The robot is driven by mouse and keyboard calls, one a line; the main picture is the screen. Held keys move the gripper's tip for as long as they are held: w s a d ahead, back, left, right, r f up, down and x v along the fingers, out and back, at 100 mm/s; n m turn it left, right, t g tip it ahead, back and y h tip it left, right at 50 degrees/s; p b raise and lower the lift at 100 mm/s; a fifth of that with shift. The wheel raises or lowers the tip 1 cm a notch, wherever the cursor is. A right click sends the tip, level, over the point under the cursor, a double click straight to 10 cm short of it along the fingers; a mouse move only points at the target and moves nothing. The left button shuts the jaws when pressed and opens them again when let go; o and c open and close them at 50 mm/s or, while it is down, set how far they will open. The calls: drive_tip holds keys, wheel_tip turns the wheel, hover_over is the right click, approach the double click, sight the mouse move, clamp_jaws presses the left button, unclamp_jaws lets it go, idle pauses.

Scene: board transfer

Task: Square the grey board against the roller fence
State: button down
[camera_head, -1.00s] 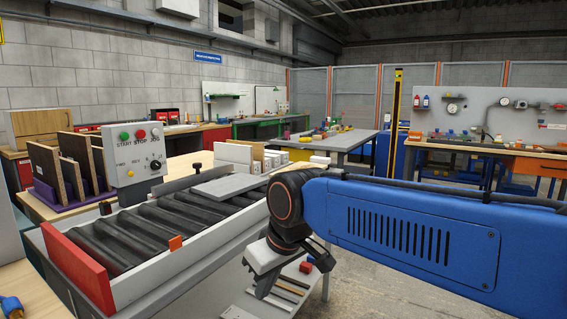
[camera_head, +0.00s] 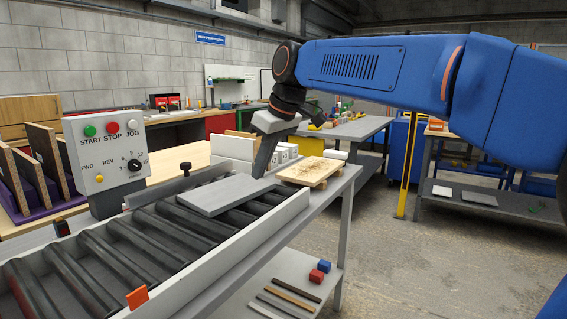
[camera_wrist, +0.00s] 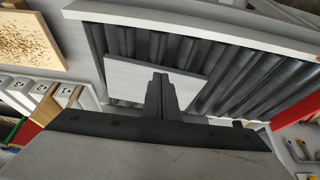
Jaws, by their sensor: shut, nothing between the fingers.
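The grey board (camera_head: 218,194) lies flat on the dark rollers near the far end of the conveyor. It also shows in the wrist view (camera_wrist: 135,75). A grey fence rail (camera_head: 170,186) runs along the conveyor's far side, beside the board; the gap between them is hard to judge. My gripper (camera_head: 261,168) points down at the board's far right end. In the wrist view my gripper (camera_wrist: 161,82) has its fingers together and empty, overlapping the board's edge. Whether they touch the board I cannot tell.
A white side rail (camera_head: 240,240) with an orange tab (camera_head: 137,297) borders the conveyor's near side. A speckled wooden board (camera_head: 311,171) lies beyond the conveyor's end. White blocks (camera_head: 232,150) stand behind the board. A control box (camera_head: 106,150) stands at left. Rollers at the near end are bare.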

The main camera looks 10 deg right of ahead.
sight(241, 194)
drive_tip(key=shift+s+d+f+x, duration=0.1)
drive_tip(key=shift+d+x, duration=0.05)
drive_tip(key=shift+x, duration=1.05)
drive_tip(key=shift+s+d+f+x, duration=0.1)
drive_tip(key=shift+x, duration=1.05)
drive_tip(key=shift+s+d+x, duration=0.1)
drive_tip(key=shift+d+x, duration=0.05)
drive_tip(key=shift+x, duration=1.05)
drive_tip(key=shift+w+a, duration=1)
drive_tip(key=shift+a, duration=0.3)
drive_tip(key=shift+w+a, duration=1.05)
drive_tip(key=shift+a, duration=0.2)
drive_tip(key=shift+s+d, duration=0.1)
drive_tip(key=shift+s+d, duration=0.7)
drive_tip(key=shift+d, duration=0.2)
drive_tip(key=shift+r, duration=3.5)
